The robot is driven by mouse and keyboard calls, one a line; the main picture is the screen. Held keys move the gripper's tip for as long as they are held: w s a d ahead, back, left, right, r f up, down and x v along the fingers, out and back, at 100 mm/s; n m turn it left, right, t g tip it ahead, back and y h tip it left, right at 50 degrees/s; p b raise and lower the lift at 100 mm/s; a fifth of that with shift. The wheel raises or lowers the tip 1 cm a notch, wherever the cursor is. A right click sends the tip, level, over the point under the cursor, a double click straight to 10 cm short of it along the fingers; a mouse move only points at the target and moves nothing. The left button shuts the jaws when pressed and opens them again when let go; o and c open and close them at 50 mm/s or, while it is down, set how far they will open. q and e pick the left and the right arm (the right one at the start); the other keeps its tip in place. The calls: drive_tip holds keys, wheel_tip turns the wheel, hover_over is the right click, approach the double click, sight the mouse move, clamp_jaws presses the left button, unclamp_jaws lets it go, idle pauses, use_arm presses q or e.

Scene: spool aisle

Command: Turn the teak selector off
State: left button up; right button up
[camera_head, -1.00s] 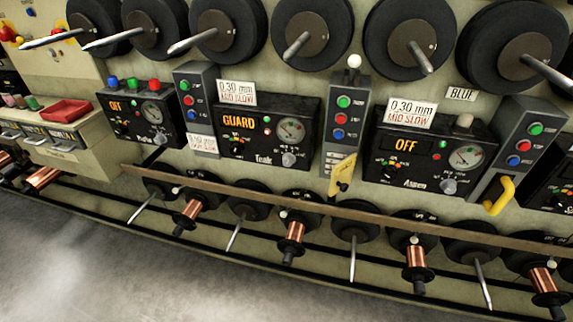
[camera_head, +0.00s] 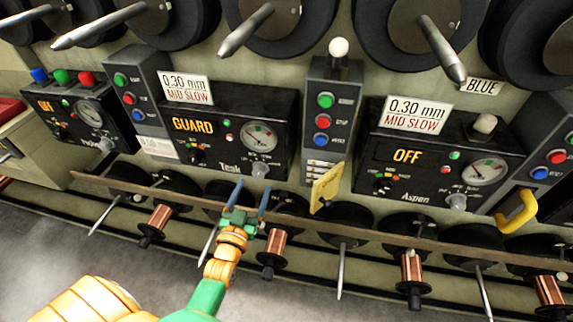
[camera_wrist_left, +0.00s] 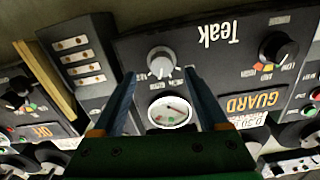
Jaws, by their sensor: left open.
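The Teak box (camera_head: 282,108) is black, with an amber GUARD display (camera_head: 194,125) and a round gauge. Its pale knob (camera_head: 260,169), which looks like the selector, sits low on the right, under the gauge. A black knob (camera_head: 197,157) with coloured marks is on the left. My left gripper (camera_head: 252,186) is open and empty, its blue fingertips just below the pale knob in the head view. In the left wrist view, which shows the panel upside down, the pale knob (camera_wrist_left: 161,62) appears between the fingertips, apparently ahead of them. My right gripper is out of view.
A wooden rail (camera_head: 340,217) runs below the boxes, over several spools. A button column (camera_head: 329,125) with a yellow tag (camera_head: 327,188) stands right of Teak. The Aspen box (camera_head: 440,165) reads OFF. Large reel spindles (camera_head: 248,28) jut out above.

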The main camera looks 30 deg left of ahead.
sight(258, 175)
use_arm(q)
drive_tip(key=x, duration=0.4)
drive_tip(key=shift+w+a+r, duration=0.1)
drive_tip(key=shift+w+a, duration=0.1)
drive_tip(key=shift+w, duration=0.4)
drive_tip(key=shift+s, duration=0.15)
drive_tip(key=c, duration=0.4)
clamp_jaws()
